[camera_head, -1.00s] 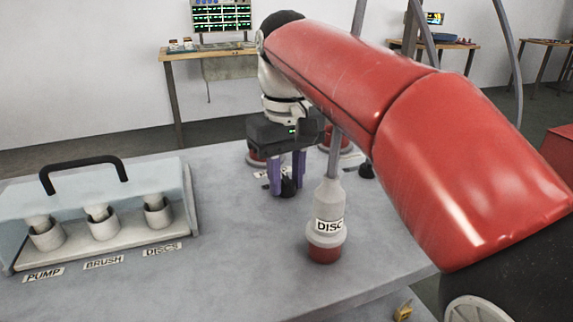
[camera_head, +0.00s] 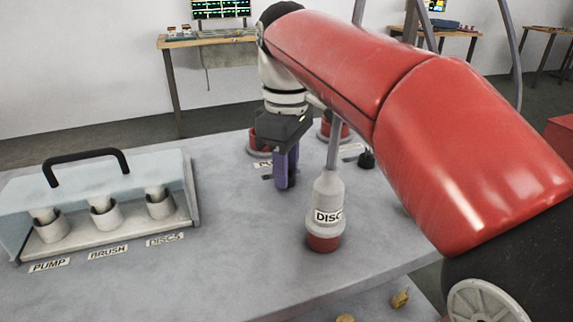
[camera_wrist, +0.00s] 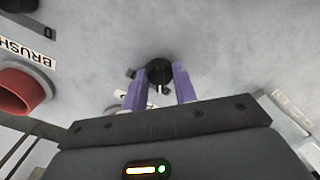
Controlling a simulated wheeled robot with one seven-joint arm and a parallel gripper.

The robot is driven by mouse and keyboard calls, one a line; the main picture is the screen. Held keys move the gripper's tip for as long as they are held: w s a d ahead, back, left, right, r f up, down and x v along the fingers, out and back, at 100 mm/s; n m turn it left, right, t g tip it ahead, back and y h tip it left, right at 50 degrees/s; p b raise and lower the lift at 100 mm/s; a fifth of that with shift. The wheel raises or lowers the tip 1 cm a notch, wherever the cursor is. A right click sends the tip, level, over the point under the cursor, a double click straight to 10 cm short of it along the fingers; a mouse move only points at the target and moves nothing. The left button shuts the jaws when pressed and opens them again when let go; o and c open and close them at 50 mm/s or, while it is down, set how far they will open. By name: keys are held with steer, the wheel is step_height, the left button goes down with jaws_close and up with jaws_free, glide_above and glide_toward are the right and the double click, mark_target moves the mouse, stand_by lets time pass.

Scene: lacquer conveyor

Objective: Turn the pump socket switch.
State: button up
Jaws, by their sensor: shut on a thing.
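My gripper (camera_head: 286,186) is low over the grey table, its purple fingers beside a partly covered label starting with P (camera_head: 264,164). In the wrist view my gripper (camera_wrist: 160,86) has its two fingers on either side of a black switch knob (camera_wrist: 160,70), shut on it. In the head view the fingers hide this knob. A red socket (camera_head: 258,142) stands just behind and left of the gripper. A second red socket (camera_head: 338,133) stands further right, with another black switch knob (camera_head: 366,160) near it.
A white bottle-shaped part labelled DISC (camera_head: 327,195) with a red base stands right of my gripper. A pale box with a black handle (camera_head: 85,158) and holders marked PUMP, BRUSH and DISCS stands left. The wrist view shows a BRUSH label (camera_wrist: 28,52).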

stand_by(0.4)
steer(key=o, duration=1)
steer(key=shift+r, duration=3.9)
